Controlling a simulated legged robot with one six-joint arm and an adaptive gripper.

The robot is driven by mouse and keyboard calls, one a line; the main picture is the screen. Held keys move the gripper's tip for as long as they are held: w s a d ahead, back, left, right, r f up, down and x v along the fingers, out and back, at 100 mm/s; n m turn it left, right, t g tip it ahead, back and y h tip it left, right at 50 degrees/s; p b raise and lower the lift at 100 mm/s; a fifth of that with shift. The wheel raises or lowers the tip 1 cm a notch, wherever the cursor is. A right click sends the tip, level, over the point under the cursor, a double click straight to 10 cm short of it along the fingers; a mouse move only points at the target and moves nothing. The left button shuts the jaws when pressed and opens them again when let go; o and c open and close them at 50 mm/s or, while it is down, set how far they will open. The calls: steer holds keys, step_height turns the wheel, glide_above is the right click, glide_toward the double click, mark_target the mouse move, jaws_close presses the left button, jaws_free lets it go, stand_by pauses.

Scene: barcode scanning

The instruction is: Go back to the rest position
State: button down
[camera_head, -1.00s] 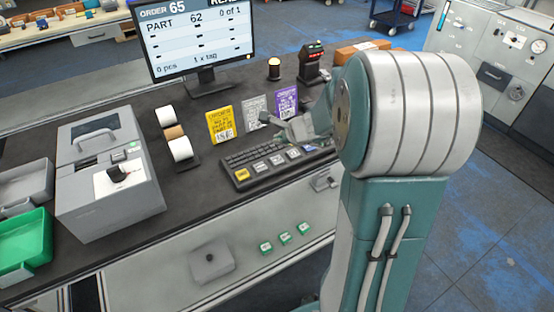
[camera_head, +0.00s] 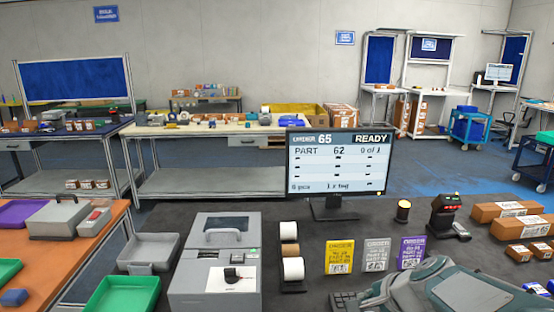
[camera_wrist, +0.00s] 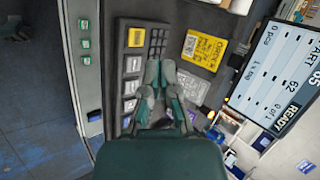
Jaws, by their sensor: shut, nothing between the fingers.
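My gripper (camera_wrist: 160,76) shows in the wrist view with its two grey-green fingers close together and nothing held between them. It is over or in front of the dark keyboard (camera_wrist: 133,64); its height above the keys cannot be told. In the head view my grey-green arm fills the lower right, and the fingers are not clearly seen. Only a corner of the keyboard (camera_head: 343,301) shows there, left of my arm. The monitor (camera_head: 338,163) reads order 65, READY, part 62, 0 of 1.
Yellow (camera_head: 339,257), grey (camera_head: 375,255) and purple (camera_head: 411,253) order cards stand behind my arm. A grey printer-like machine (camera_head: 213,270), label rolls (camera_head: 291,265) and a green tray (camera_head: 122,295) are to the left. A scanner (camera_head: 445,213) and brown boxes (camera_head: 506,211) are to the right.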

steer(key=s+a+r+n+h, duration=0.1)
steer(key=s+r+n+h, duration=0.1)
steer(key=s+n, duration=0.4)
steer(key=s+a+r+n+g+h, duration=0.1)
steer(key=s+a+n, duration=0.1)
steer(key=s+n, duration=0.5)
steer(key=s, duration=0.4)
steer(key=shift+s+r+n+h, duration=0.15)
steer(key=shift+r+n+h, duration=0.15)
steer(key=shift+r+h, duration=0.1)
stand_by(1.1)
